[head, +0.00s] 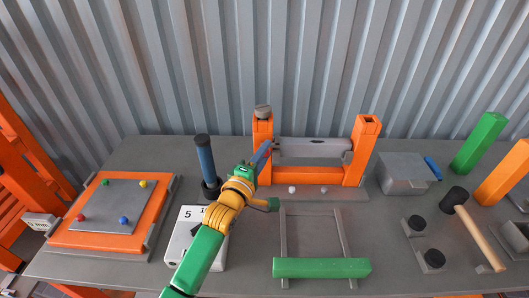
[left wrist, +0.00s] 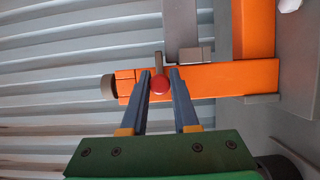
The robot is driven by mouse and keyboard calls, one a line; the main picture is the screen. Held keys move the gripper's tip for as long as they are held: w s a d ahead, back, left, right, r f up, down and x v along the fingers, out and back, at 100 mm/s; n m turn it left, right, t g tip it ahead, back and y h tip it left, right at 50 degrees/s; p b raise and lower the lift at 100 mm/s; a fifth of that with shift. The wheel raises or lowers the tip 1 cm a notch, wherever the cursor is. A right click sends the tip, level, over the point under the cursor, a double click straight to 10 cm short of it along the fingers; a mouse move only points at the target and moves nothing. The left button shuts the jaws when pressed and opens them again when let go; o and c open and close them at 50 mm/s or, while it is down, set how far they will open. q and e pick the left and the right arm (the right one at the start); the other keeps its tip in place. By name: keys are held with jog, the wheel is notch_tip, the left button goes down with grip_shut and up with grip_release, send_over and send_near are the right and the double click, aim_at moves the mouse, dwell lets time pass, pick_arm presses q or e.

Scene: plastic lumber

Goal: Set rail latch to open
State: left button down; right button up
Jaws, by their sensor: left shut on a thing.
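My right gripper is in neither view.
A blue-handled upright post (head: 205,160) stands just left of my left arm. A white numbered box (head: 187,225) is beside the forearm. A grey frame with a green bar (head: 322,267) lies in front. A grey box (head: 403,172) and mallet (head: 470,220) are right.

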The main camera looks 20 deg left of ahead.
pick_arm(q)
jog(key=shift+r, duration=0.15)
dwell(0.4)
jog(key=shift+a, duration=0.3)
jog(key=a, duration=0.1)
jog(key=a+p, duration=0.1)
jog(key=shift+s+a, duration=0.3)
jog(key=shift+s, duration=0.1)
jog(key=c, duration=0.8)
grip_release()
jog(key=shift+o, duration=0.6)
jog(key=shift+a, duration=0.15)
